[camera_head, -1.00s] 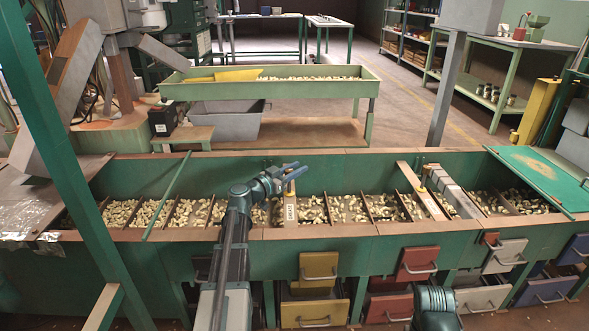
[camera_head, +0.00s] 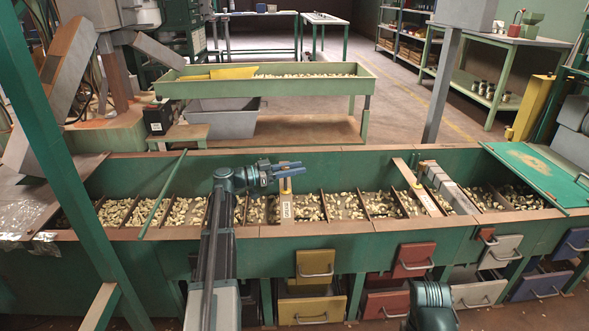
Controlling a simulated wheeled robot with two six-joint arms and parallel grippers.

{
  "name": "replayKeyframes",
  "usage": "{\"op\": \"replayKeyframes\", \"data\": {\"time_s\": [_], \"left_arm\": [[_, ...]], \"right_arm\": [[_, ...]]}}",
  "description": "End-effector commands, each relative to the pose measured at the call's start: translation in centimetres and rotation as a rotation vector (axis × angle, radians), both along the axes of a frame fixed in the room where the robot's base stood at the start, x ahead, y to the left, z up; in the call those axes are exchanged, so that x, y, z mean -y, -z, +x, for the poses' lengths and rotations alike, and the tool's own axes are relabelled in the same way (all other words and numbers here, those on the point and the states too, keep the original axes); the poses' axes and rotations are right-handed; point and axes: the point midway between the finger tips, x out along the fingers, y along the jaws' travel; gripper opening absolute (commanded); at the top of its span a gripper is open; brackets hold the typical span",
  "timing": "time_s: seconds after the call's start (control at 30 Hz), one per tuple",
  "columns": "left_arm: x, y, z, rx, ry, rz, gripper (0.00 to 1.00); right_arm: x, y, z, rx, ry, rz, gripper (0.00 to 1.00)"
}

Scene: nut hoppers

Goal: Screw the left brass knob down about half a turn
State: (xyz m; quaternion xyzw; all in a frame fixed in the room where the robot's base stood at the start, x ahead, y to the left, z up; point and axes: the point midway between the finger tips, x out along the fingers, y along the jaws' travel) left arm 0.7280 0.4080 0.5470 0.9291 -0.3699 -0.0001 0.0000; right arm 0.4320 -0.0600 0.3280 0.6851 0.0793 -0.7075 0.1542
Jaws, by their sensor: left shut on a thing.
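My left gripper (camera_head: 291,169) reaches over the long green hopper and points right, its two blue fingers nearly level. It is shut on the left brass knob, which the fingers mostly hide. A bit of yellow brass (camera_head: 286,186) shows just below the fingers, at the top of a narrow labelled slat (camera_head: 286,211). Another brass knob (camera_head: 419,184) sits on the slat farther right, apart from my arms. Part of my right arm shows at the bottom; its gripper is out of view.
The green hopper (camera_head: 335,235) has several compartments of nuts split by dividers. Grey metal blocks (camera_head: 447,190) stand beside the right slat. A green lid (camera_head: 535,172) covers the right end. Coloured drawers (camera_head: 415,258) line the front. A green post crosses the left side.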

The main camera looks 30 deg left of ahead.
Motion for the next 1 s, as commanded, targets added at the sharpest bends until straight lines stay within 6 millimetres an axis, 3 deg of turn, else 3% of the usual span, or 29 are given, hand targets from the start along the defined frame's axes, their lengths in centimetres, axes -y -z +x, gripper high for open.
{"op": "replayKeyframes", "data": {"time_s": [0.3,0.33,0.5,0.83,1.0], "left_arm": [[0.0,0.0,0.0,0.0,0.001,0.0,0.0],[0.0,0.0,0.0,0.0,0.001,0.0,0.35],[0.0,0.0,0.0,0.0,0.001,0.0,0.64],[-0.2,0.0,-0.2,0.0,0.0,0.0,0.64],[-1.8,0.0,-1.9,0.0,-0.003,0.0,0.64]], "right_arm": [[0.0,0.0,0.0,0.0,0.0,0.0,0.0],[0.0,0.0,0.0,0.0,0.0,0.0,0.0],[0.0,0.0,0.0,0.0,0.0,0.0,0.0],[0.0,0.0,0.0,0.0,0.0,0.0,0.0],[0.0,0.0,0.0,0.0,0.0,0.0,0.0]]}}
